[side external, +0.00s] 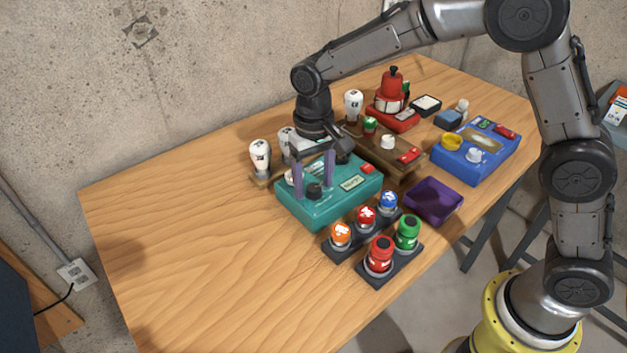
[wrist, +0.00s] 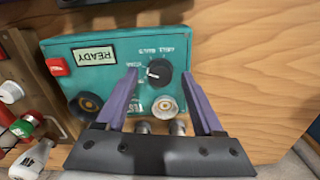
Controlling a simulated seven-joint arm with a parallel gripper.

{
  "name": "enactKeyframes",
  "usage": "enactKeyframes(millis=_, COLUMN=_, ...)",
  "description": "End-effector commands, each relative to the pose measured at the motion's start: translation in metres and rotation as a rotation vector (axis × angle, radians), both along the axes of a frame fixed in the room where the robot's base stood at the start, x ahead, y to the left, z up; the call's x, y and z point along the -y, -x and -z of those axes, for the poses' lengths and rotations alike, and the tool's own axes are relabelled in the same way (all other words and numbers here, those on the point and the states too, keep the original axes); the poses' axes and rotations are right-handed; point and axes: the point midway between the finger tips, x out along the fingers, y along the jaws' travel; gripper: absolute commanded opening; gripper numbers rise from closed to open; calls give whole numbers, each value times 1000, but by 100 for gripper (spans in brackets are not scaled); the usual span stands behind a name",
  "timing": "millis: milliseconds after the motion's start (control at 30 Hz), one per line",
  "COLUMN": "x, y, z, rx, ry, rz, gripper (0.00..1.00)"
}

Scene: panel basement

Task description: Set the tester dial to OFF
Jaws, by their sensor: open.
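The teal tester box (side external: 338,203) sits on the wooden table; it also shows in the wrist view (wrist: 110,68). Its black round dial (wrist: 159,73) has a white mark toward the picture's left. Small labels ring the dial, upside down and too small to read surely. My gripper (wrist: 160,78) is open, with one purple finger on each side of the dial. In the side external view my gripper (side external: 314,184) points down over the box, its fingers flanking the dial (side external: 314,191). I cannot tell whether the fingers touch it.
The box has a READY display (wrist: 95,56), a red button (wrist: 57,67) and round fittings. Coloured push buttons (side external: 366,216) stand in front, beside a purple tray (side external: 434,201). A blue box (side external: 476,152) and bulbs (side external: 260,157) are nearby. The table's left part is clear.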

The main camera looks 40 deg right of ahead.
Motion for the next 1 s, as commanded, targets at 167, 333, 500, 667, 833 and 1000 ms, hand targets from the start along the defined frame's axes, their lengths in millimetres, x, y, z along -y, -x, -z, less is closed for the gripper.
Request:
enactKeyframes(millis=167, x=0, y=0, z=3, rx=1, ry=0, rz=0, gripper=69)
enactKeyframes(millis=333, x=0, y=0, z=3, rx=0, ry=0, rz=0, gripper=67)
enactKeyframes(millis=500, x=0, y=0, z=3, rx=0, ry=0, rz=0, gripper=37)
enactKeyframes(millis=667, x=0, y=0, z=3, rx=0, ry=0, rz=0, gripper=8)
enactKeyframes(millis=833, x=0, y=0, z=3, rx=0, ry=0, rz=0, gripper=0)
enactKeyframes(millis=1000, x=0, y=0, z=3, rx=0, ry=0, rz=-15, gripper=0)
